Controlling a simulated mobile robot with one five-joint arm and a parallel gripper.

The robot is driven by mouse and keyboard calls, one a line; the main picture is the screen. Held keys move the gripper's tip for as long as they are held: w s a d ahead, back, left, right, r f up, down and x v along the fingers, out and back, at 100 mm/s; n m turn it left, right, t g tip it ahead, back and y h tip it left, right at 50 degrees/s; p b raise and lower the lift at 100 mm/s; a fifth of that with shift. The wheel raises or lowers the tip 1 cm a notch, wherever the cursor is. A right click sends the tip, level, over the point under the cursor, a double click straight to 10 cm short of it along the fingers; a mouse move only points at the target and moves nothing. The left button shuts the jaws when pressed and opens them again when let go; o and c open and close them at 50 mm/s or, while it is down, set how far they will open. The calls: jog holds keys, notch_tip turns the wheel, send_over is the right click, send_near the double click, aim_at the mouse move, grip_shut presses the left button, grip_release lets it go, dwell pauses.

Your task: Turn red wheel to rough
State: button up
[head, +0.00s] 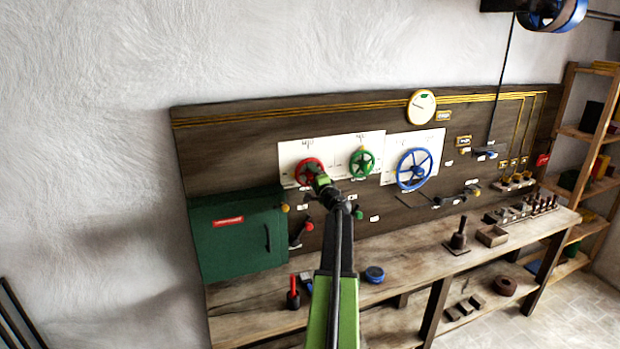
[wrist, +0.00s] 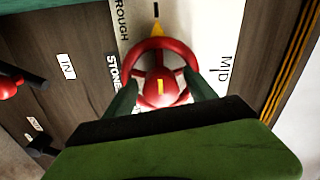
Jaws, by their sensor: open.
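The red wheel (head: 308,172) is mounted on a white plate on the dark back panel. In the wrist view the red wheel (wrist: 178,48) shows close up, with spokes and a red hub bearing a yellow mark. A yellow pointer (wrist: 157,29) shows at its rim, at the top of the picture. The word ROUGH (wrist: 121,18) is printed at the upper left, and MID (wrist: 225,70) at the right. My gripper (wrist: 161,84) is open, its two fingers on either side of the hub. I cannot tell whether they touch the wheel. In the head view my gripper (head: 316,176) partly covers it.
A green wheel (head: 361,162) and a larger blue wheel (head: 414,169) are to the right. A green cabinet (head: 238,236) hangs at lower left. A red-handled lever (head: 303,233) is below the red wheel. A workbench (head: 420,272) with small parts runs beneath.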

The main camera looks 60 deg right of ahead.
jog(key=v, duration=1.6)
jog(key=shift+a, duration=0.3)
jog(key=shift+s, duration=0.1)
